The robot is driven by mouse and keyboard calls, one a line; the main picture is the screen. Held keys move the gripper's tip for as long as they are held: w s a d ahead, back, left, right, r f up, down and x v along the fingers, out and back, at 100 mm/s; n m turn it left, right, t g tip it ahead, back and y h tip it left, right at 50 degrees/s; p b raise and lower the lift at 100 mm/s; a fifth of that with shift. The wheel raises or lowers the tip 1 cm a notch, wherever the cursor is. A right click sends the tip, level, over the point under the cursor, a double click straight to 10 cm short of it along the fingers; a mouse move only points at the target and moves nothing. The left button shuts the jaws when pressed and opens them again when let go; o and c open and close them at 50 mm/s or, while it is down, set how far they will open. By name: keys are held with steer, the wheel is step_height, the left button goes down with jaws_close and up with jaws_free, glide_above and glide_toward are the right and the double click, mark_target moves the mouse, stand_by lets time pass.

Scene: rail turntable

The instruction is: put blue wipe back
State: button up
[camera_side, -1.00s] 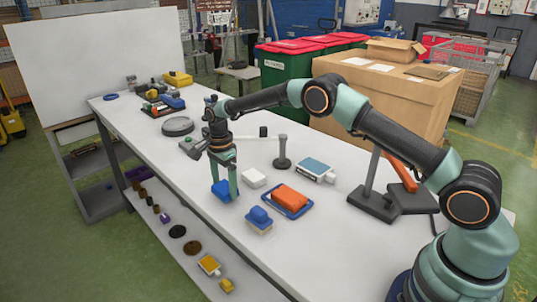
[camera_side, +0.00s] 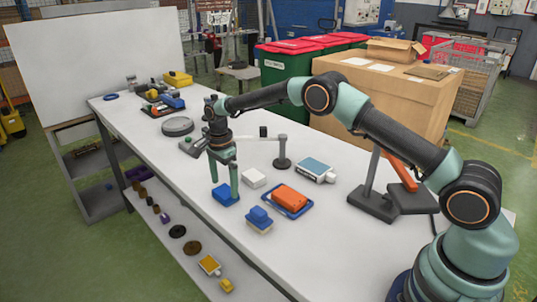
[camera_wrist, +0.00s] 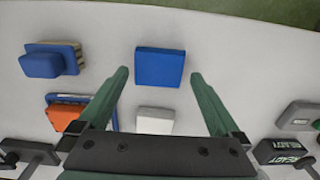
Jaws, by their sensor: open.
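A plain blue block (camera_side: 225,195), which looks like the blue wipe, lies flat on the white table near its front edge. It also shows in the wrist view (camera_wrist: 160,66). My gripper (camera_side: 225,191) points down at the block. In the wrist view its green fingers (camera_wrist: 159,77) are apart, one on each side of the block, with gaps between. Nothing is gripped. How far the tips are above the table is hard to tell.
A white block (camera_side: 253,178) lies close by. An orange block (camera_side: 290,197) sits on a blue tray, with a blue-handled brush-like piece (camera_side: 259,217) in front. A white box with a blue-grey top (camera_side: 315,169) and a grey post (camera_side: 282,153) stand behind.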

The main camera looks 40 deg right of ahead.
step_height(320, 180, up, 10)
steer(key=r, duration=0.1)
step_height(320, 180, up, 8)
steer(key=n+t, duration=0.1)
steer(key=n, duration=0.3)
glide_above(225, 191)
steer(key=s+d, duration=0.2)
steer(key=s, duration=0.2)
steer(key=s+d+r+n+t, duration=0.2)
steer(key=s+r+n, duration=0.35)
steer(key=s, duration=0.25)
steer(key=s+f+n+t, duration=0.1)
steer(key=s+n, duration=0.3)
steer(key=s, duration=0.4)
steer(key=s+d+f+n+t, duration=0.1)
steer(key=s+n, duration=0.3)
steer(key=s, duration=0.4)
steer(key=shift+d+f+t, duration=0.25)
steer(key=shift+f+t, duration=0.05)
